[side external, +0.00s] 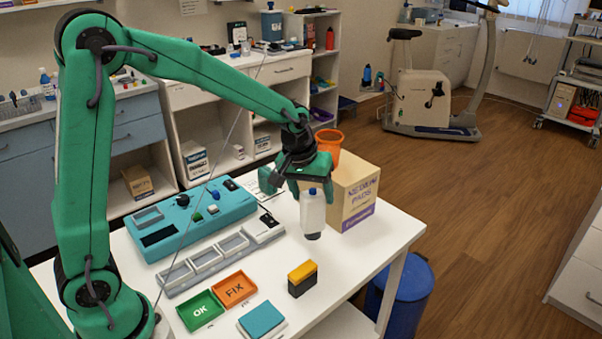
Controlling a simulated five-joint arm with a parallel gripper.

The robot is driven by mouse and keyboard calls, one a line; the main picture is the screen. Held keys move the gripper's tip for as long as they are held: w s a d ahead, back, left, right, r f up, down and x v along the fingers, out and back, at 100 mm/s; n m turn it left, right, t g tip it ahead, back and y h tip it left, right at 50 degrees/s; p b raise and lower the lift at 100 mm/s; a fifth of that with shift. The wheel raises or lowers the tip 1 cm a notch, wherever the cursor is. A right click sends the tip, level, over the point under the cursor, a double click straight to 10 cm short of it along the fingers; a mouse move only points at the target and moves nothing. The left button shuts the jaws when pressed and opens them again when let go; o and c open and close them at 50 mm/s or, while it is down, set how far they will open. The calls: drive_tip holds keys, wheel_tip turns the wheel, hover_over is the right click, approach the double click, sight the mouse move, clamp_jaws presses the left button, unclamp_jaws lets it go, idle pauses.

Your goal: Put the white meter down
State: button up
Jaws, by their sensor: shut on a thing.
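My gripper (309,188) is shut on the white meter (313,212) and holds it upright above the right part of the white table (385,245). The meter has a white body, a dark lower end and a bit of blue at the top, where the gripper partly hides it. A green tray marked OK (201,311) and an orange tray marked FIX (234,289) lie side by side at the front, left of and below the meter in the picture. Both look empty.
A black and yellow block (302,279) and a teal-topped block (262,319) stand near the front edge. A teal test console (190,220) and a row of grey trays (205,260) lie behind. A cardboard box (358,197) stands close behind the meter, near an orange cup (330,145).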

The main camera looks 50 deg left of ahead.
sight(312, 205)
drive_tip(key=shift+f, duration=2)
drive_tip(key=o, duration=1.4)
drive_tip(key=shift+f, duration=0.15)
drive_tip(key=v, duration=1.2)
